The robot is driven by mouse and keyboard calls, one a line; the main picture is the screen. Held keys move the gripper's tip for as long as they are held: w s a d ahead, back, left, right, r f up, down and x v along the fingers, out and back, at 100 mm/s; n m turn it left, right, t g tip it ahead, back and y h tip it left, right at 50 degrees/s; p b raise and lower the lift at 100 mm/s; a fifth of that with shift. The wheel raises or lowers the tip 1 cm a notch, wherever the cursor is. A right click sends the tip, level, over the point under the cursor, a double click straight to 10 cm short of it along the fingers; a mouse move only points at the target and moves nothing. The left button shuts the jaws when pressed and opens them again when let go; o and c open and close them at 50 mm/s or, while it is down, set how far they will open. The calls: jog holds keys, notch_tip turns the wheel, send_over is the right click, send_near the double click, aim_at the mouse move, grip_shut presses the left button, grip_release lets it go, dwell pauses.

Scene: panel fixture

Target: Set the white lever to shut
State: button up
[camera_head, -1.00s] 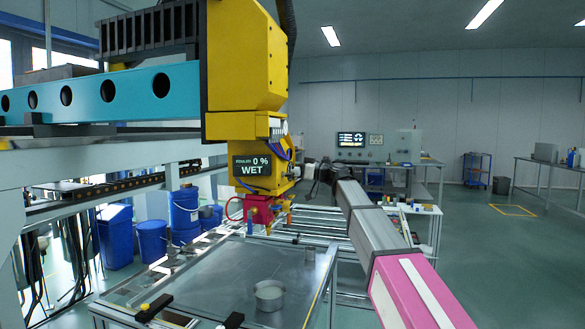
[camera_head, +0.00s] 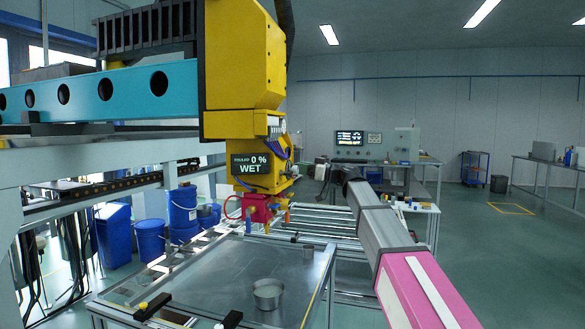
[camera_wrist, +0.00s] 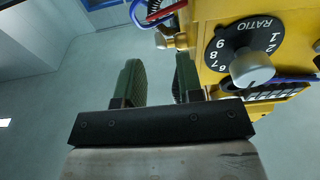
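My gripper (camera_wrist: 158,78) shows in the wrist view with two dark green fingers apart and nothing between them. In the head view it is small, at the end of my arm, just right of the yellow machine head (camera_head: 245,60). In the wrist view the yellow housing (camera_wrist: 205,50) is right of the fingers, with a black RATIO dial (camera_wrist: 228,46) and a pale knob. A small pale fitting (camera_wrist: 161,41) shows beyond the finger gap; I cannot tell whether it is the white lever. No white lever is clearly identifiable in the head view.
Below the yellow head hangs a red block (camera_head: 258,208) with small coloured handles. A display (camera_head: 251,164) reads 0 % WET. Red and blue hoses (camera_wrist: 150,12) run near the fingers. A metal table (camera_head: 220,275) holds a pot (camera_head: 268,294). Open floor lies to the right.

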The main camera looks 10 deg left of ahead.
jog(key=d, duration=0.6)
jog(key=shift+s+f, duration=0.25)
jog(key=shift+f, duration=0.2)
jog(key=shift+d+r, duration=0.1)
jog(key=shift+h, duration=0.7)
jog(key=a, duration=0.3)
jog(key=a+r, duration=0.1)
jog(key=a, duration=0.3)
jog(key=a+r, duration=0.1)
jog(key=a, duration=0.2)
jog(key=shift+w+a+r, duration=0.1)
jog(key=shift+w+a, duration=0.25)
jog(key=shift+w, duration=0.05)
grip_shut()
